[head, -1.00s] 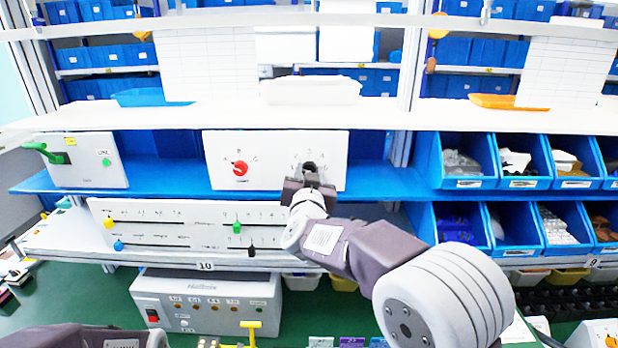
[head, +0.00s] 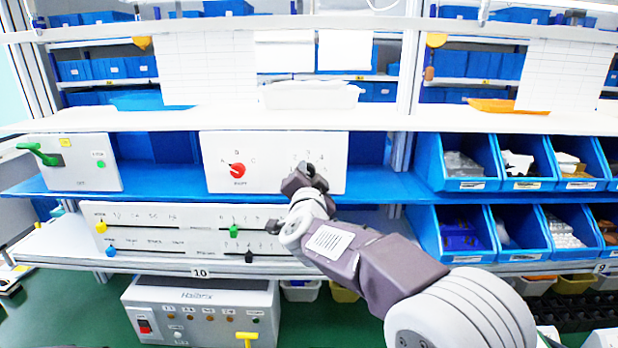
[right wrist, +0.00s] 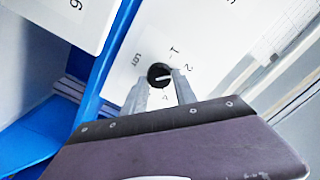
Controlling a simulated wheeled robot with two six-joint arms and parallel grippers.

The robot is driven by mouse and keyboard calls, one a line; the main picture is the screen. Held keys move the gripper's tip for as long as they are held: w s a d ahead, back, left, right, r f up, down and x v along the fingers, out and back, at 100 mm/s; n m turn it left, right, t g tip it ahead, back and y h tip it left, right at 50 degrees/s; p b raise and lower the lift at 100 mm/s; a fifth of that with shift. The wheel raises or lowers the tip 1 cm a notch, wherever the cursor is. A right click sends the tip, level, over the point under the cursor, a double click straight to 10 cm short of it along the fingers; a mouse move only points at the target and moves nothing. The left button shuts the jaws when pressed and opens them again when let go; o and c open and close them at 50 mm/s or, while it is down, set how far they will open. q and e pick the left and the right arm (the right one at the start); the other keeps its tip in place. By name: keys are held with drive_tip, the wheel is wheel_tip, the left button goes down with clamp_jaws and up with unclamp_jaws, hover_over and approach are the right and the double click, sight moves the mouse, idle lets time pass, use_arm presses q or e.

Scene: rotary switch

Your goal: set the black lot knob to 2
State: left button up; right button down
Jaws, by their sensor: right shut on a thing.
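The black lot knob (right wrist: 159,75) is on a white panel (head: 222,150) on the blue shelf. Labels LOT, 1 and 2 are printed around it in the right wrist view. Its white mark slants up to the right, roughly toward the 2; the exact setting is hard to tell. My right gripper (right wrist: 160,88) is shut on the knob, with one finger on each side. In the head view, my right gripper (head: 309,174) partly covers the knob and its labels. My left gripper is not in view.
A red knob (head: 238,170) sits left on the same panel. Below is a slider panel (head: 150,213) with yellow, blue, green and black handles. A box with a green lever (head: 38,152) stands at left. Blue bins (head: 465,170) stand at right.

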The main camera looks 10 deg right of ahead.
idle(0.4)
drive_tip(key=c, duration=1)
unclamp_jaws()
drive_tip(key=s, duration=0.3)
drive_tip(key=s+a+b, duration=0.1)
drive_tip(key=s, duration=0.5)
drive_tip(key=shift+a+b, duration=0.4)
drive_tip(key=shift+w+d, duration=0.1)
drive_tip(key=shift+w, duration=0.05)
